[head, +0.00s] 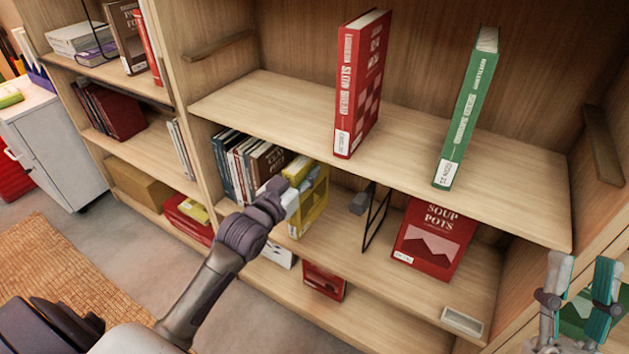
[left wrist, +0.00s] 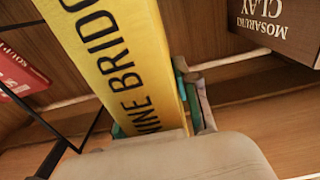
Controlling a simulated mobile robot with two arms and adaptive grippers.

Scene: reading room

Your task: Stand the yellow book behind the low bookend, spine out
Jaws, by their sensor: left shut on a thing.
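The yellow book (head: 319,203) stands roughly upright at the middle shelf, between the row of books and the low bookend. My left gripper (head: 287,194) is shut on it from the left front. In the left wrist view the yellow book (left wrist: 125,65) shows large dark lettering, and teal finger pads (left wrist: 190,98) show at its edge. Whether its base touches the shelf is not clear. The low bookend (head: 376,222), a black wire frame, stands to the book's right; its wire also shows in the left wrist view (left wrist: 62,135). My right gripper (head: 579,293) is open and apart at lower right.
Several books (head: 240,165) stand left of the yellow book. A red book (head: 432,240) leans right of the bookend. The upper shelf (head: 270,105) above holds a red book (head: 362,85) and a green book (head: 467,110). Bare shelf lies around the bookend.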

